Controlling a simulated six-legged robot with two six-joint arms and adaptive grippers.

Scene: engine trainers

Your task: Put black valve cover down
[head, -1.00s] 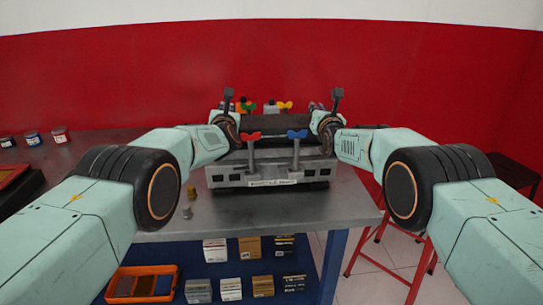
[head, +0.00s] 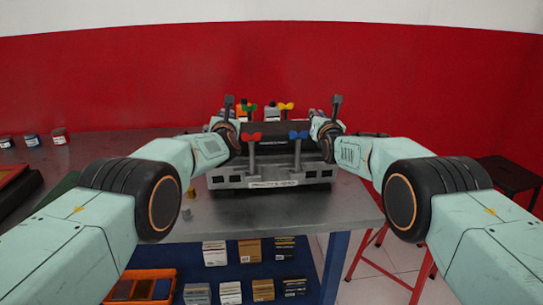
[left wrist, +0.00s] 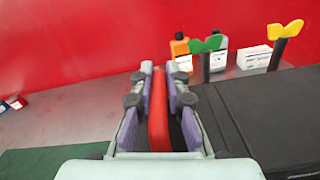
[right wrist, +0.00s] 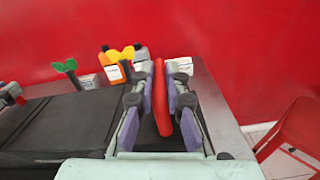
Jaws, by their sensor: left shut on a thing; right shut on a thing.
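The black valve cover (head: 275,140) is held level between my two grippers, above or on the grey engine block (head: 225,182); whether it touches the block is hidden. The cover also fills the right of the left wrist view (left wrist: 275,112) and the left of the right wrist view (right wrist: 65,122). My left gripper (left wrist: 158,75) is shut on a red handle at the cover's left end. My right gripper (right wrist: 159,75) is shut on another red handle at its right end.
A red knob (head: 251,136) and a blue knob (head: 298,135) stand on posts before the cover; green (left wrist: 206,44) and yellow (left wrist: 285,29) ones stand behind. Orange and grey bottles (left wrist: 181,52) are at the back. The grey table (head: 345,208) has bare room in front.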

